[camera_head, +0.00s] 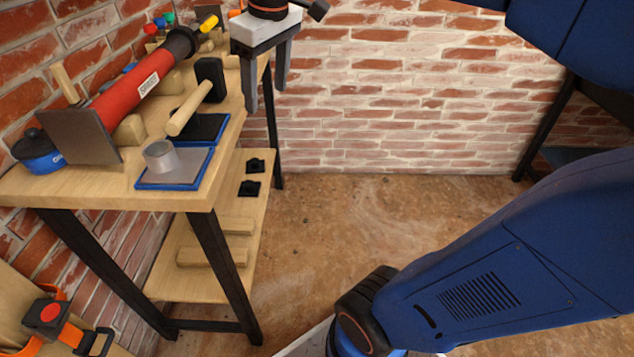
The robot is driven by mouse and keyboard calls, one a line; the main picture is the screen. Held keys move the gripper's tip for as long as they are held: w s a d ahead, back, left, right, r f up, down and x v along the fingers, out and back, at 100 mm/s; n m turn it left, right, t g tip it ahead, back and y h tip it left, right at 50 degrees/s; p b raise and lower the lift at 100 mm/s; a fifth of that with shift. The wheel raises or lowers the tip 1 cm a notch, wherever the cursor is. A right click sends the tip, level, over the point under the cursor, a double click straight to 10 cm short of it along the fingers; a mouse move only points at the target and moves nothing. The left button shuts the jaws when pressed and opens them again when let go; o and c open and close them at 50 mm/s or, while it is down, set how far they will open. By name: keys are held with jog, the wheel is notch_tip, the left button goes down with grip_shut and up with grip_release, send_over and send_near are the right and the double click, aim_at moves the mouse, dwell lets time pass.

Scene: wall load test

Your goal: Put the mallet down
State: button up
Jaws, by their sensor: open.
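The mallet (191,107) has a black head and a pale wooden handle. It is on the workbench (120,190), with its head toward the back and its handle slanting to the front left, over a dark pad with a blue edge (205,129). My gripper (266,101) is to the right of the mallet, by the bench's right edge, with its two grey fingers pointing down. The fingers are apart, with nothing between them, and do not touch the mallet. Exactly how the handle meets the pad is hard to tell.
A red tube tool (130,83) with a grey plate lies left of the mallet. A metal cylinder (160,156) stands on a blue-edged tray (182,178) in front. A blue round container (38,152) sits at the left. A lower shelf (200,277) holds wooden bars. The floor (350,230) is open to the right.

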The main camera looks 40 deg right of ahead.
jog(key=s+d+f+m+t, duration=0.2)
jog(key=s+f+m, duration=0.2)
jog(key=s+f, duration=1)
notch_tip(320, 180, down, 4)
jog(key=shift+f+m, duration=0.1)
jog(key=shift+m, duration=0.2)
jog(key=shift+o, duration=0.5)
